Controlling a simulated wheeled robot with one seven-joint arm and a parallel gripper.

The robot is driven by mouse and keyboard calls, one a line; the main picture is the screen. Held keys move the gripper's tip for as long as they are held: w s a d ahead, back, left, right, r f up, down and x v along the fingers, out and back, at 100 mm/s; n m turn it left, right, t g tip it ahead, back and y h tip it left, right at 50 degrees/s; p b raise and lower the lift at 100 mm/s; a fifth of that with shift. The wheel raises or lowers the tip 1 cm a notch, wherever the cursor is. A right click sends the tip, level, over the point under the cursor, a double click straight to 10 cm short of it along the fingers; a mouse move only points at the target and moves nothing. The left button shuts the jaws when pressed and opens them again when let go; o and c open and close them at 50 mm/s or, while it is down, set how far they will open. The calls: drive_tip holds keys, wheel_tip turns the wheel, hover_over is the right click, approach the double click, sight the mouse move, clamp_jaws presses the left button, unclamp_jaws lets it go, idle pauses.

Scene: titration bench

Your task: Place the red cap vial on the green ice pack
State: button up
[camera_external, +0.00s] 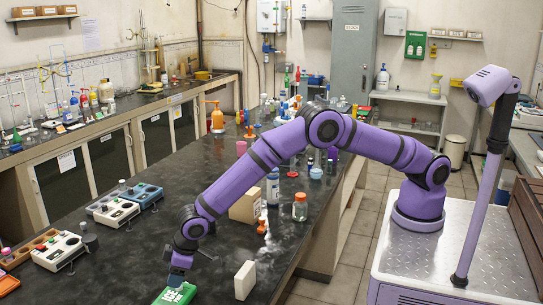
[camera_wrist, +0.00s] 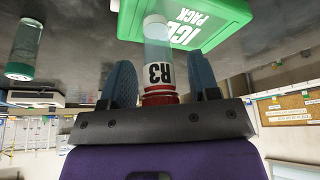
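The green ice pack (camera_external: 172,296) lies on the dark bench at the bottom of the external view, under my gripper (camera_external: 179,278). In the wrist view the ice pack (camera_wrist: 235,17) shows its white lettering at the top. The red cap vial (camera_wrist: 158,70), labelled R3, stands between the two blue fingers of my gripper (camera_wrist: 161,75), its red cap towards the palm. Narrow gaps show between the fingers and the vial on both sides. The vial's clear base overlaps the ice pack in the wrist view; the exact contact is hard to see. The external view hides the vial.
A white block (camera_external: 245,280) stands right of the ice pack near the bench edge. Behind are a cardboard box (camera_external: 246,205), an orange-capped jar (camera_external: 300,208) and a blue-labelled bottle (camera_external: 273,186). A green-capped vial (camera_wrist: 25,45) shows at the wrist view's left.

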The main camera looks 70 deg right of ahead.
drive_tip(key=v, duration=1.2)
drive_tip(key=shift+r, duration=0.2)
